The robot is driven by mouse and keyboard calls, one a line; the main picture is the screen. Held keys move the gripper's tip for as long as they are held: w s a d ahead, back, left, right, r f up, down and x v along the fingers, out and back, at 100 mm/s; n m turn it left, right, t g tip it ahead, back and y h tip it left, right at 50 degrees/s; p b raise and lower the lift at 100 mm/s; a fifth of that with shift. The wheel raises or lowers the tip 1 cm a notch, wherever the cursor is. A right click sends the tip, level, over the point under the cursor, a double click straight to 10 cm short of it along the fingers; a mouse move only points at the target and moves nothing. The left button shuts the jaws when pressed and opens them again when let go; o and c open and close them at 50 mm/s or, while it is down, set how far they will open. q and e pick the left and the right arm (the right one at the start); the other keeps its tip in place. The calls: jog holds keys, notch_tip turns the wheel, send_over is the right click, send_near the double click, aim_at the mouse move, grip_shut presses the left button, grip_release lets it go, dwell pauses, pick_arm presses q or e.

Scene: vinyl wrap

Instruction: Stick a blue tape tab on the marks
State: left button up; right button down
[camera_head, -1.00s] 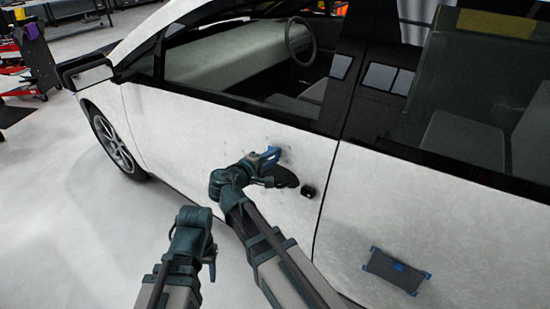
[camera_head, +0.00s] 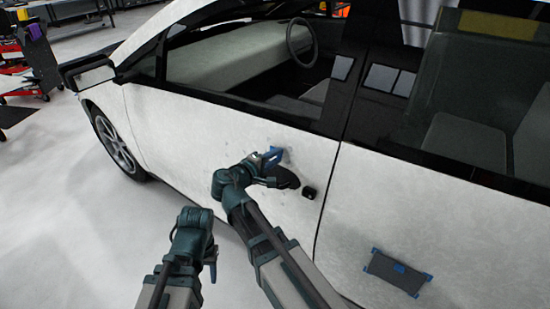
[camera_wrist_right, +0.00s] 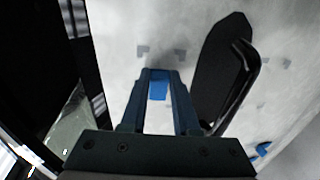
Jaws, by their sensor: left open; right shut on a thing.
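My right gripper (camera_head: 272,159) is at the white car door (camera_head: 200,125), just above the dark handle recess (camera_head: 283,178). In the right wrist view, its fingers (camera_wrist_right: 158,82) are shut on a small blue tape tab (camera_wrist_right: 158,91). I cannot tell whether the tab touches the door. The dark handle recess also shows in the wrist view (camera_wrist_right: 218,65). My left gripper (camera_head: 211,262) is open and empty, low in front of the door.
A dark panel (camera_head: 385,267) with blue tape pieces is on the rear door. Another blue piece (camera_wrist_right: 263,149) shows beyond the handle in the wrist view. A black square (camera_head: 308,193) sits beside the recess. The side mirror (camera_head: 88,72) and windows lie farther off.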

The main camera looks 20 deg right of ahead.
pick_arm(q)
jog(key=shift+f, duration=0.15)
pick_arm(e)
jog(key=shift+w+d+f, duration=0.1)
jog(key=shift+w+d, duration=0.25)
jog(key=shift+d, duration=0.1)
dwell(1.1)
jog(key=c, duration=0.6)
grip_release()
